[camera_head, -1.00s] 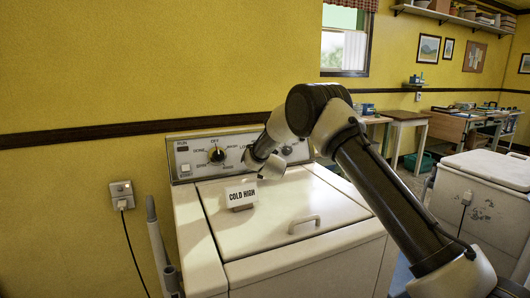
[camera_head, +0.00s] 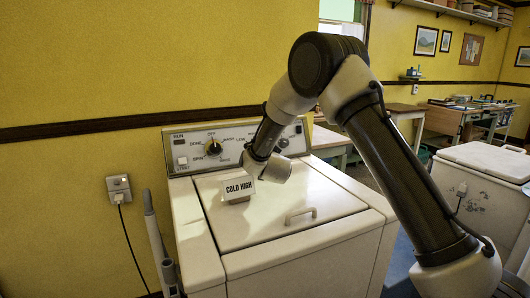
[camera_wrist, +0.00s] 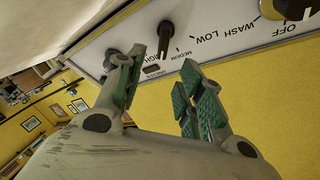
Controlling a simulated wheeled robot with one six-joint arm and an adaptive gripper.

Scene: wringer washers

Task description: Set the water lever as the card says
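A white card (camera_head: 239,188) reading "COLD HIGH" stands on the lid of the white washer (camera_head: 290,255). The washer's rear control panel (camera_head: 185,139) has a large black dial (camera_head: 214,147). My gripper (camera_head: 272,167) is at the panel's right part, right of the card. In the wrist view my gripper (camera_wrist: 163,57) is open, its two green-padded fingers apart. A small dark lever (camera_wrist: 165,36) shows just beyond and between the fingertips, near the words LOW, MEDIUM and HIGH. I cannot tell whether they touch, nor its exact setting. My arm hides it in the head view.
A dark round knob (camera_wrist: 111,58) sits beside the left finger in the wrist view. The lid has a raised handle (camera_head: 301,215). A wall outlet with a cord (camera_head: 118,188) is at left. Another white machine (camera_head: 485,190) stands at right.

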